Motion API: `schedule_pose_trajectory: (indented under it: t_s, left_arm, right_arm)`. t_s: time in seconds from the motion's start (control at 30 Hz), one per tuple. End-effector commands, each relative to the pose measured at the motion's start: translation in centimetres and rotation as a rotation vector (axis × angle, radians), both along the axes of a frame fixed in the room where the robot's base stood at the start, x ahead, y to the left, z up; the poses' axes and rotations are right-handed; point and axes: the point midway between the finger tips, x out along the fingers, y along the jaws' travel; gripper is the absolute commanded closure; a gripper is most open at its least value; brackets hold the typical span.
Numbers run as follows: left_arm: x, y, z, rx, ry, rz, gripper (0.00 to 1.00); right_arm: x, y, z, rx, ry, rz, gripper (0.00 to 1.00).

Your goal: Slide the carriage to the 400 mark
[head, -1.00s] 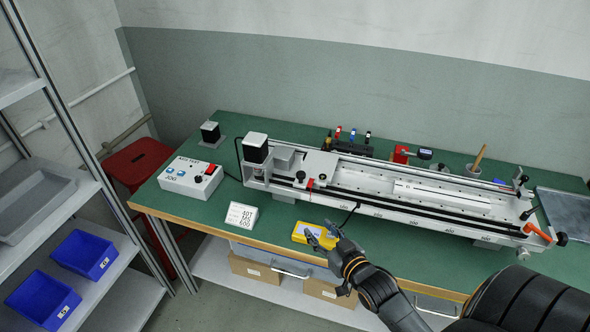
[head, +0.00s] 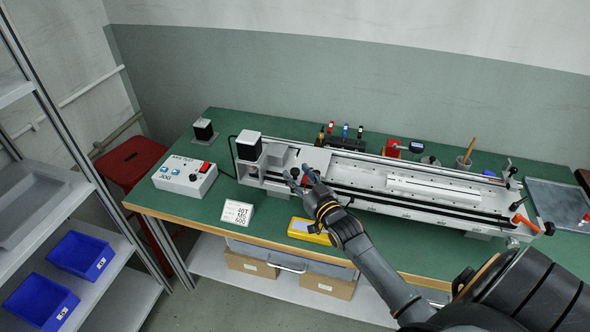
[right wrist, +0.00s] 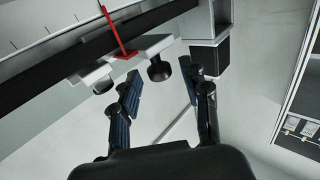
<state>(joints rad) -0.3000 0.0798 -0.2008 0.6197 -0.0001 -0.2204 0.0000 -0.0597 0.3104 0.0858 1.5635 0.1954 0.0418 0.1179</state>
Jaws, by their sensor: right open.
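The carriage (head: 309,158) is a light grey plate across the left part of the long gantry rail (head: 420,208) on the green bench. My right gripper (head: 299,177) is at its front edge and hides its knobs in the head view. In the right wrist view a red pointer (right wrist: 118,34) hangs over the rail at a pale bracket. A black knob (right wrist: 159,70) lies ahead of and between the fingers of my right gripper (right wrist: 163,98), which are apart and empty. My left gripper is not in view.
A grey control box (head: 185,176) with buttons stands left of the rail. A white card with numbers (head: 237,212) and a yellow device (head: 309,231) lie near the front edge. An orange-handled lever (head: 525,222) is at the rail's right end. Several small tools stand behind.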

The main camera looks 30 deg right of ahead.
Motion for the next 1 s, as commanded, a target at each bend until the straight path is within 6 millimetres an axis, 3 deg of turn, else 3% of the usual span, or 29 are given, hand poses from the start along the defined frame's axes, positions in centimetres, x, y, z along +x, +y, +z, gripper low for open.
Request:
schedule_pose_trajectory:
  t_s: [0.2, 0.53, 0.77, 1.0]
  left_arm:
    - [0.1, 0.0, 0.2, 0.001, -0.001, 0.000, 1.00]
    - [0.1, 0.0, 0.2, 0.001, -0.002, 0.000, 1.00]
    - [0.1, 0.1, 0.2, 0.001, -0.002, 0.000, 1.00]
    - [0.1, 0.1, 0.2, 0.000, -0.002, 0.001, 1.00]
  right_arm:
    - [2.0, -0.1, 0.0, 0.000, 0.001, 0.000, 0.54]
    - [2.2, -0.1, -0.1, 0.000, 0.002, 0.000, 0.54]
    - [2.2, -0.1, -0.1, 0.001, 0.001, 0.000, 0.99]
    - [2.2, -0.2, -0.1, 0.001, 0.002, 0.000, 1.00]
